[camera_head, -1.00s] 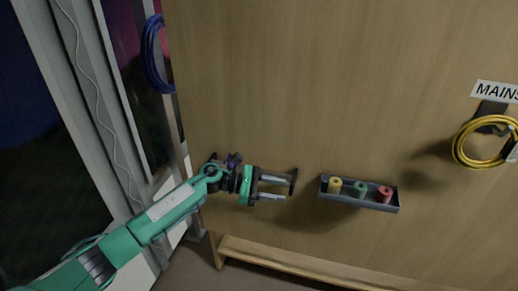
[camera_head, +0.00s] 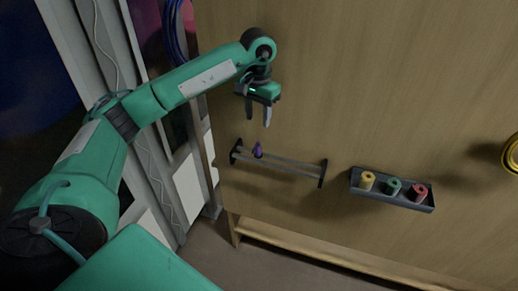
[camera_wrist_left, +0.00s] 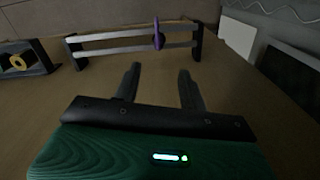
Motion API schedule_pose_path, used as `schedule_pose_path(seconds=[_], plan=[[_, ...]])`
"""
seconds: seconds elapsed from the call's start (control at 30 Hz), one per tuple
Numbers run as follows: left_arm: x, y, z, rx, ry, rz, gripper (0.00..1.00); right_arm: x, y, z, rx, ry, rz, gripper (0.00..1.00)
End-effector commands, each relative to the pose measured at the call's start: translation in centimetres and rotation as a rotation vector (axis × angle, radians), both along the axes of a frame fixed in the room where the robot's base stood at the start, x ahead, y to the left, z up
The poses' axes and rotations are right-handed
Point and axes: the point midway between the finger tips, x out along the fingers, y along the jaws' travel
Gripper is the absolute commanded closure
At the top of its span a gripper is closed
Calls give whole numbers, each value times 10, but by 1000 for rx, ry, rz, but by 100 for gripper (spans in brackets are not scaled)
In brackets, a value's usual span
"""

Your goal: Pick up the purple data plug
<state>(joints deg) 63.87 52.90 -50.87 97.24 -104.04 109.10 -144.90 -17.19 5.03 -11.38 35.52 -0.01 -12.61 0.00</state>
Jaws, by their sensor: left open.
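In the left wrist view the purple plug (camera_wrist_left: 158,34) stands upright across the bars, near the right end of the rack (camera_wrist_left: 100,42). My left gripper (camera_head: 259,122) is open and empty, its fingers pointing down, above the plug and apart from it. In the left wrist view the open fingers (camera_wrist_left: 160,75) point toward the rack, with the plug beyond the gap between them. My right gripper is not in view.
A dark tray (camera_head: 405,201) with yellow, green and red spools is to the right of the rack. Blue cable (camera_head: 172,32) hangs at upper left and yellow cable (camera_head: 510,155) at the right edge. A wooden ledge (camera_head: 300,255) runs below. The wall between is clear.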

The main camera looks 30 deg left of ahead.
Motion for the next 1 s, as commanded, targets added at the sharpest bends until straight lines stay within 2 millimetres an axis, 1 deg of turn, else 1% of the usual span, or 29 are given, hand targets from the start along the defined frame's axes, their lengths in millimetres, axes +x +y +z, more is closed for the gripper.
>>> schedule_pose_path(seconds=[0.03,0.1,0.2,0.3,0.47,0.6,0.8,0.9,1.0], plan=[[-2,0,-8,0,6,0,58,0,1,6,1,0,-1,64],[-1,0,-22,-1,6,1,58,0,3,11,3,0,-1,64],[-1,-1,-40,-2,5,0,58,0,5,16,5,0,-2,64],[-1,-1,-54,-3,3,0,58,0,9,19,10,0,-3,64],[-1,-1,-65,-3,1,1,58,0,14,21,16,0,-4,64],[-1,-1,-72,-3,4,2,58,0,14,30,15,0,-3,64],[-3,-1,-95,-4,5,0,58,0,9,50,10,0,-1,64],[-2,-1,-108,-4,3,1,58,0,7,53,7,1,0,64],[-2,-1,-115,-3,1,1,58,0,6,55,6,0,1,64]])
